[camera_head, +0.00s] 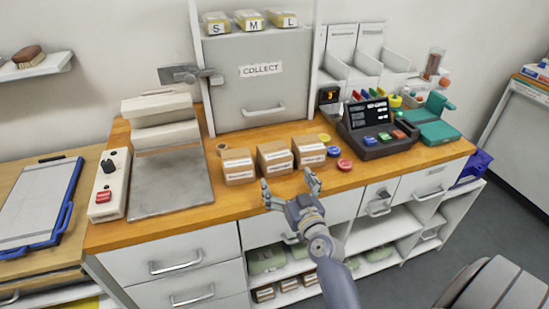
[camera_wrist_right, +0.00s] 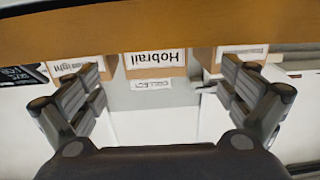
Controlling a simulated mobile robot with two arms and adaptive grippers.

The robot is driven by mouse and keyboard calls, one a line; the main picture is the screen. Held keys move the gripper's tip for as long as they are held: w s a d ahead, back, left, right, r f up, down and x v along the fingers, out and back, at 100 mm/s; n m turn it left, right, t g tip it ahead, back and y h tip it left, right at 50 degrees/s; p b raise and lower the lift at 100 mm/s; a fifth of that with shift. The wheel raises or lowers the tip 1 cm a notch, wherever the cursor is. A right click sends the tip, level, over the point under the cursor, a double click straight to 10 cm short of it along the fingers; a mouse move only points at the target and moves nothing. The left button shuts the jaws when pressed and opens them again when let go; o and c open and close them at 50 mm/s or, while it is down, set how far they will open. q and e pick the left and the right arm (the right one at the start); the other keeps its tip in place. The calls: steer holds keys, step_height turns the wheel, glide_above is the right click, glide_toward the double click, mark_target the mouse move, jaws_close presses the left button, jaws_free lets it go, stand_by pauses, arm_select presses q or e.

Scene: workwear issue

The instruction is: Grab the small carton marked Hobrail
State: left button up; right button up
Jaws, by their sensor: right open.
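Three small brown cartons with white labels stand in a row on the wooden counter. The middle one is the Hobrail carton (camera_head: 275,158). Its label reads upside down in the right wrist view (camera_wrist_right: 155,60), where the carton sits between the two fingers. My right gripper (camera_head: 290,182) is open and empty, just in front of the counter edge, with its fingers pointing at the cartons and apart from them. My left gripper is not in view.
The left carton (camera_head: 238,166) and right carton (camera_head: 309,152) stand close beside the middle one. A red disc (camera_head: 344,164) and a dark keypad device (camera_head: 376,130) are to the right. The wooden counter (camera_head: 235,203) has a clear strip in front.

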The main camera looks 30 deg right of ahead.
mark_target(280, 166)
steer(key=shift+w+d+r, duration=0.1)
steer(key=shift+w+d, duration=0.05)
steer(key=shift+w, duration=0.2)
steer(key=x, duration=0.4)
steer(key=shift+w+d+f+p, duration=0.2)
steer(key=shift+d+p, duration=0.1)
steer(key=shift+p, duration=0.1)
steer(key=shift+s+r, duration=0.1)
steer(key=c, duration=1.3)
